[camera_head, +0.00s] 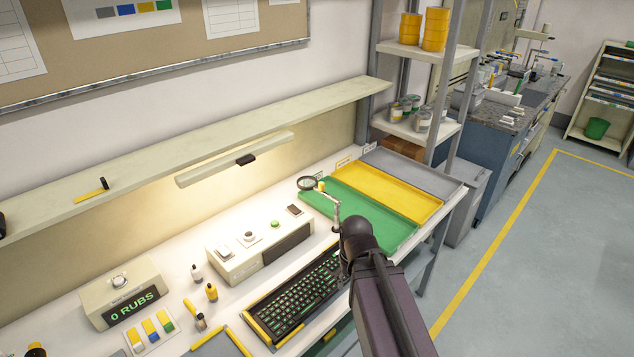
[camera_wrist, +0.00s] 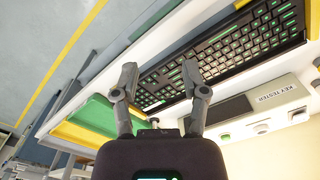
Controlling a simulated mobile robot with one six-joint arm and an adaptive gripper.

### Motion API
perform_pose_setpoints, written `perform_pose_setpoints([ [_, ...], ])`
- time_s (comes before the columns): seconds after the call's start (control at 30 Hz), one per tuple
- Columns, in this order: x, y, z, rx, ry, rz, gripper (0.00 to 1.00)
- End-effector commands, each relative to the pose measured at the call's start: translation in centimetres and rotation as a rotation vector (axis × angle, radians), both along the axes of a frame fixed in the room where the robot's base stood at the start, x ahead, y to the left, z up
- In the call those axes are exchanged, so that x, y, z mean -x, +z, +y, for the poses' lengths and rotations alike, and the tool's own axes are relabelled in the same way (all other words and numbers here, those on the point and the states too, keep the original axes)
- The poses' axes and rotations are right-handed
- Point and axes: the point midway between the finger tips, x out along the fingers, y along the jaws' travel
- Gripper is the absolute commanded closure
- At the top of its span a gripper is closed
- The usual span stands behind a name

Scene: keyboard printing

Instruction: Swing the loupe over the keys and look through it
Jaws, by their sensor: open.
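The loupe (camera_head: 308,183) is a round dark-rimmed lens on a pale jointed arm with a small yellow knob (camera_head: 321,186). In the head view my dark arm hides the gripper and part of the keyboard's right end. I cannot make out the loupe in the wrist view.
Green (camera_head: 395,232), yellow (camera_head: 405,197) and grey (camera_head: 420,168) trays fill the bench's right end. A key tester box (camera_head: 262,250) stands behind the keyboard. Small bottles (camera_head: 211,292) and a rub counter (camera_head: 123,294) are at left. A shelf (camera_head: 200,135) overhangs the back.

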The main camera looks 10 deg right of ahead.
Motion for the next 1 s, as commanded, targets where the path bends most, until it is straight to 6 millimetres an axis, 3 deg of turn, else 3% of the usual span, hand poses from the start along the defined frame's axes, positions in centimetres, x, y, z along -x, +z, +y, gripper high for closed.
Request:
perform_pose_setpoints([
  [0.23, 0.0, 0.0, 0.0, 0.0, 0.0, 0.0, 0.43],
  [0.3, 0.0, 0.0, 0.0, 0.0, 0.0, 0.0, 0.32],
  [0.37, -0.2, 0.1, 0.0, 0.0, 0.0, 0.0, 0.32],
  [0.57, -2.8, 1.0, 0.0, 0.0, -0.003, 0.0, 0.32],
  [0.77, -9.2, 3.1, 0.0, 0.0, -0.01, 0.0, 0.32],
  [1.0, -20.0, 6.4, 0.2, 0.0, -0.019, 0.0, 0.32],
])
